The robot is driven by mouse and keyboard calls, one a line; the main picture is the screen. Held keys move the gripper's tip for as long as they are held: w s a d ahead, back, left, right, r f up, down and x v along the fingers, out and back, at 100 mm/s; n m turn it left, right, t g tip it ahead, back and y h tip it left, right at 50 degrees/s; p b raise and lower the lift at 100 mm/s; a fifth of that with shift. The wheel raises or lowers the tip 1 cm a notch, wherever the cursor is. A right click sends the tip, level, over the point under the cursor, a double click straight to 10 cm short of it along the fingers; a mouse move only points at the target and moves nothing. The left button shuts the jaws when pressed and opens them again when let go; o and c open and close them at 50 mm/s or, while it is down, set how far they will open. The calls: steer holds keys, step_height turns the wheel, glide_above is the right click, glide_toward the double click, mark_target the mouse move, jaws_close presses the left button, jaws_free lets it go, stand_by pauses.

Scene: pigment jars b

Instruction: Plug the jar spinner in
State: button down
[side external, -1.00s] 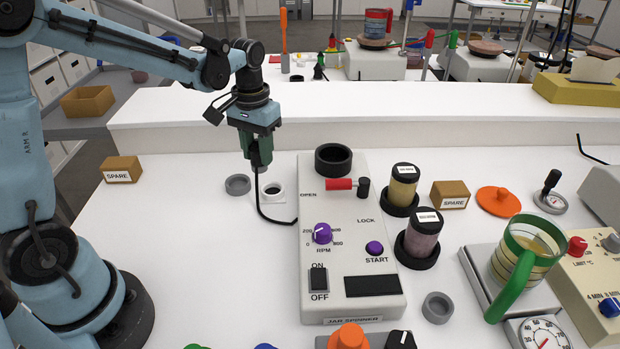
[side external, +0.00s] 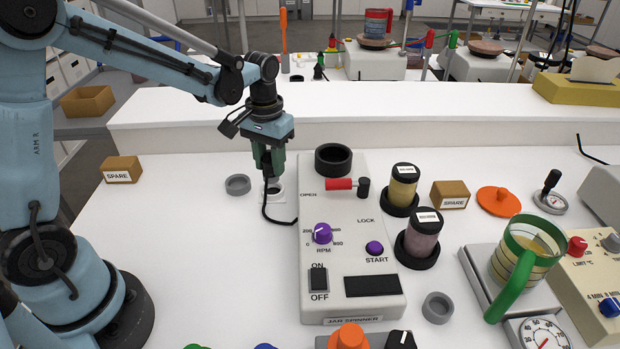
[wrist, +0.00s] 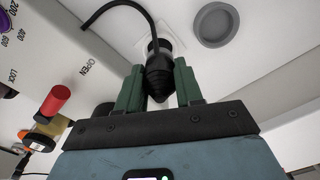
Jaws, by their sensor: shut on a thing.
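The jar spinner (side external: 383,262) is a pale box with a purple RPM knob, START button and ON/OFF switch. Its black cord (side external: 266,212) runs from its left side up to the black plug (wrist: 158,82). My gripper (side external: 269,173) is shut on the plug, which points down. It also shows in the wrist view (wrist: 157,76), with a green finger on each side of the plug. The white socket (side external: 278,190) on the bench is directly under the plug and partly hidden by it. I cannot tell whether the plug's end is inside the socket or just above it.
A grey round dish (side external: 237,184) lies left of the socket. A SPARE box (side external: 123,170) is farther left. Two lidded jars (side external: 403,188) stand in black holders right of the spinner. A low white ledge (side external: 400,115) runs behind. The bench front left is clear.

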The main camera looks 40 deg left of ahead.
mark_target(271, 174)
steer(key=shift+f, duration=1.75)
steer(key=shift+f, duration=0.3)
steer(key=c, duration=0.7)
jaws_free()
steer(key=shift+o, duration=0.2)
steer(key=shift+r, duration=0.15)
step_height(271, 174, up, 11)
steer(key=shift+r, duration=0.15)
steer(key=shift+s+r, duration=0.15)
steer(key=shift+r, duration=0.2)
steer(key=s+d+m+t, duration=0.2)
steer(key=s+d+t, duration=0.1)
steer(key=s+t, duration=0.4)
steer(key=shift+s+d+f+m, duration=0.25)
steer(key=shift+s+f+m, duration=0.15)
steer(key=shift+s, duration=1.3)
